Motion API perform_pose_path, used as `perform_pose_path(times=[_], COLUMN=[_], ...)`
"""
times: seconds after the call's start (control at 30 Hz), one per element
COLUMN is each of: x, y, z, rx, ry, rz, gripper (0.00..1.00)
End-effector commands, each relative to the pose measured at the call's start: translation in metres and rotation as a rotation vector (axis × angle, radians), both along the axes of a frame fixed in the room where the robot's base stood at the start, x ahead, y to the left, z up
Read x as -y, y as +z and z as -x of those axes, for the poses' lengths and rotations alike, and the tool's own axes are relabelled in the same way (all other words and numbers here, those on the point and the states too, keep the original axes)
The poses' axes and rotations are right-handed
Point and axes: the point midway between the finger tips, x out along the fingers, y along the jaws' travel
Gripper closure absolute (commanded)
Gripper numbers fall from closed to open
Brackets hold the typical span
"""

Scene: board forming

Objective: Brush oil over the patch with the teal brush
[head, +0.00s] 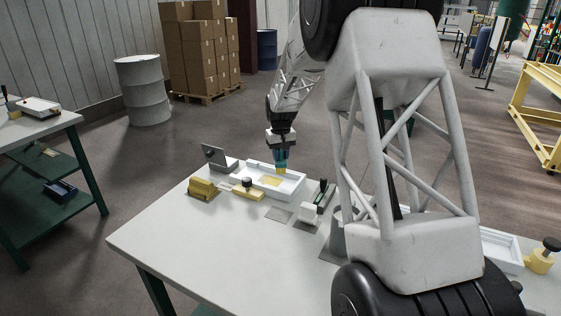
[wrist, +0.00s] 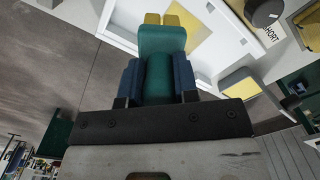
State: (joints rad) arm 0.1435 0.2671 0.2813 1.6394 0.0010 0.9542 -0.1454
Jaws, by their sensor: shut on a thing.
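My gripper (head: 281,150) is shut on the teal brush (head: 281,156) above the white tray, with the brush pointing down. In the wrist view the blue fingers of my gripper (wrist: 158,82) clasp the teal brush (wrist: 161,42) from both sides. Its yellow bristles (wrist: 162,19) show at the far end. The yellow patch (head: 271,181) lies inside the white tray (head: 292,189); it also shows in the wrist view (wrist: 190,42), partly hidden behind the brush. The bristle tip is over or near the patch's back edge; I cannot tell whether it touches.
A yellow block with a black knob (head: 247,190) stands at the tray's front left, with a yellow block (head: 203,188) farther left. A grey bracket (head: 218,158) stands behind. My arm hides part of the table's right side.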

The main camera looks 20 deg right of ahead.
Motion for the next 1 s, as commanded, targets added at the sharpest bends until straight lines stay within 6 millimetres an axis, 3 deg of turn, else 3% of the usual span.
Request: perform_pose_path(times=[0.23,1.0], x=[0.000,0.000], y=[0.014,0.015], z=[0.000,0.000], rx=[0.000,0.000], ry=[0.000,0.000], rz=[0.000,0.000], gripper=[0.94,0.94])
